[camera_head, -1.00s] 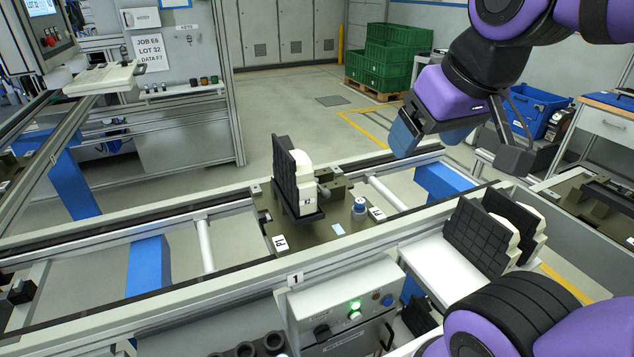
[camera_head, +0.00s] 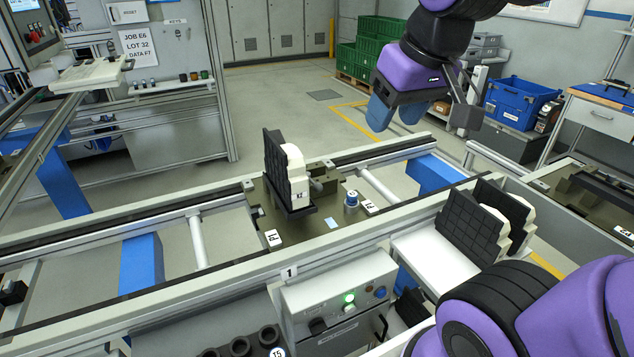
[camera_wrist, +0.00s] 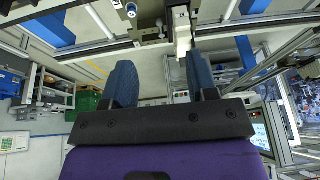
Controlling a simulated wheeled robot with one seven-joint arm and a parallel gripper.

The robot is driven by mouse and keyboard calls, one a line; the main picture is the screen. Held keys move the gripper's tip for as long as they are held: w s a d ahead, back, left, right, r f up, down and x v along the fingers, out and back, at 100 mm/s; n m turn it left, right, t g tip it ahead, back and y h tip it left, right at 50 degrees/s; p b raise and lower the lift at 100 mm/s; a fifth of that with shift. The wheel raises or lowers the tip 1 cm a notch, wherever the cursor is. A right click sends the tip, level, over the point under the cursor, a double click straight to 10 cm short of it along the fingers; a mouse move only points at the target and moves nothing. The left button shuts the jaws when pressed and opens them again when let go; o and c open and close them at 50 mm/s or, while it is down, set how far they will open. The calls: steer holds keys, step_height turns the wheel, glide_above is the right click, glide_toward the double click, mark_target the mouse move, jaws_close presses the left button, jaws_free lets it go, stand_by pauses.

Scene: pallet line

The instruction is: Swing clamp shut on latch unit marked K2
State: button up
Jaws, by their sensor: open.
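A unit with a white body and a black ribbed plate (camera_head: 274,168) stands upright on an olive pallet (camera_head: 252,212) on the conveyor. A small mark on its white front is too small to read. I cannot read K2 anywhere. An olive block with a grey cylindrical part (camera_head: 318,184) sits behind it; I cannot tell whether this is the clamp or how it is set. My gripper (camera_head: 396,115) is open and empty, above and behind the conveyor, right of the unit. In the wrist view its blue fingers (camera_wrist: 160,84) are apart, with the white body (camera_wrist: 183,32) beyond them.
Two similar black-and-white units (camera_head: 476,225) stand on a white shelf (camera_head: 432,262) at the front right. A control box (camera_head: 340,302) with a lit green button stands in front of the conveyor rail. A blue-topped knob (camera_head: 351,199) rises from the pallet's right side.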

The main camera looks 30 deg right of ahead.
steer(key=w+d+f+n+g+y, duration=0.1)
steer(key=w+f+g, duration=0.1)
steer(key=w+f, duration=0.9)
steer(key=w+d+f+n+g+y, duration=0.1)
steer(key=w+d+f+g, duration=0.15)
steer(key=w+f, duration=0.85)
steer(key=w+a+f, duration=0.1)
steer(key=f, duration=0.1)
steer(key=w+a+f, duration=0.1)
steer(key=f, duration=0.1)
steer(key=w+a+f, duration=0.1)
steer(key=f, duration=0.1)
steer(key=shift+w+f, duration=0.2)
steer(key=shift+f, duration=0.15)
jaws_close()
